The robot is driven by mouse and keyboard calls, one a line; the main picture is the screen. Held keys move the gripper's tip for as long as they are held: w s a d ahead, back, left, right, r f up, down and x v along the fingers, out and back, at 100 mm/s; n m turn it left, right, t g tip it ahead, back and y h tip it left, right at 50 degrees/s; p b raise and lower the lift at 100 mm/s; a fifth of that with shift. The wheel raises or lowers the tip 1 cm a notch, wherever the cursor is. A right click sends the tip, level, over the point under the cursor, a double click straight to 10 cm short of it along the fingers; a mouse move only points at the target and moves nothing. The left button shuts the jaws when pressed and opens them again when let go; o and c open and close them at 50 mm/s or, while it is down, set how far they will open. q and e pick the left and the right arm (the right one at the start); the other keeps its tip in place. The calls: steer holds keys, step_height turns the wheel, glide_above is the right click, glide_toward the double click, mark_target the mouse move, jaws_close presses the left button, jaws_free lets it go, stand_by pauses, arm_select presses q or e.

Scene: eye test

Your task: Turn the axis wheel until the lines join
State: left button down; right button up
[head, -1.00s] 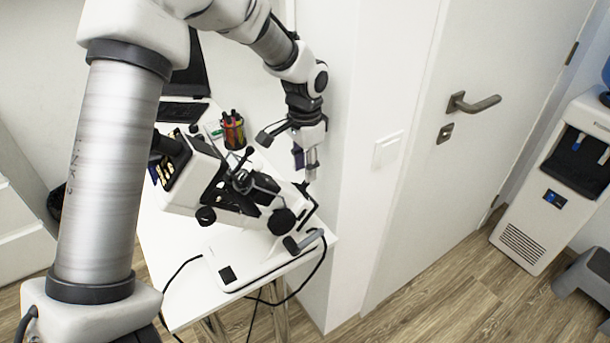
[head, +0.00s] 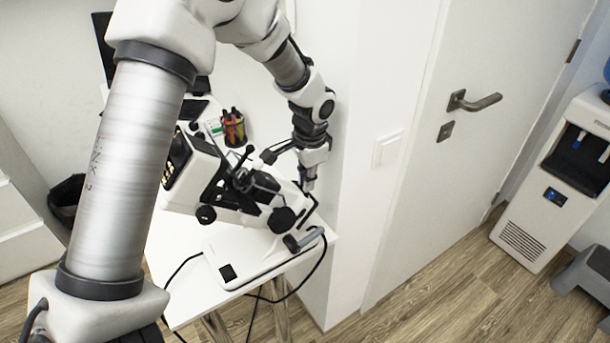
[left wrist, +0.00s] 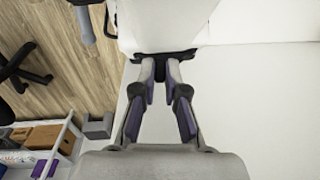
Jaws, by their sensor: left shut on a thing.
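A white and black lensmeter (head: 240,190) stands tilted on its flat base on the white table. It also shows as a white body at the top of the left wrist view (left wrist: 165,20). My left gripper (head: 307,184) reaches down to its far right end, close to the wall. In the left wrist view my left gripper (left wrist: 160,75) has its purple-padded fingers drawn together on a small dark part, the axis wheel (left wrist: 160,72), under the body's black edge. The fingers mostly hide the wheel, and the head view does not show it clearly. The joining lines are not visible. My right gripper is out of view.
A cup of coloured pens (head: 233,128) stands behind the lensmeter. A wall corner rises right beside my left gripper. A black cable (head: 290,290) hangs off the table (head: 175,240). A door (head: 480,150) and a water dispenser (head: 545,190) are to the right.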

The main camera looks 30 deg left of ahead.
arm_select(q)
steer(key=c, duration=1.2)
jaws_free()
steer(key=r, duration=0.8)
steer(key=d+r, duration=0.1)
steer(key=r, duration=0.3)
steer(key=shift+s, duration=0.15)
steer(key=shift+o, duration=0.2)
